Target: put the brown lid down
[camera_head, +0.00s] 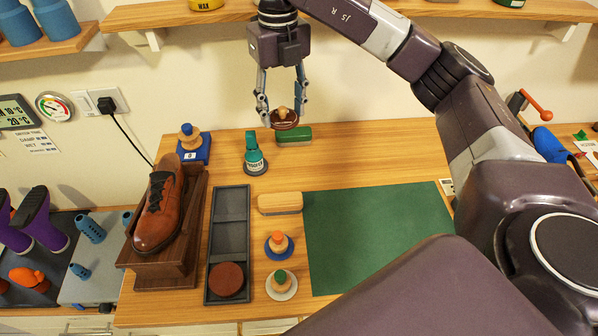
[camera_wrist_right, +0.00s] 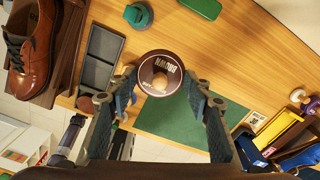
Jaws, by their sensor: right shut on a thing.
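The brown lid (camera_head: 285,122) is round with a pale wooden knob and hangs between the fingertips of my right gripper (camera_head: 283,108). In the right wrist view the lid (camera_wrist_right: 160,66) faces the camera with light lettering on its top, and the fingers of my right gripper (camera_wrist_right: 160,85) are on either side of it. It is above the back of the wooden table (camera_head: 355,160), in front of a green block. I cannot tell its exact height. A brown round disc (camera_head: 227,280) lies in the front compartment of the dark tray (camera_head: 231,192). My left gripper is not in view.
A brown shoe (camera_head: 160,208) rests on a wooden stand at the left. A teal-topped item (camera_head: 255,155), a wooden brush (camera_head: 280,203) and two knobbed discs (camera_head: 279,244) stand right of the tray. The green mat (camera_head: 375,230) is bare where visible.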

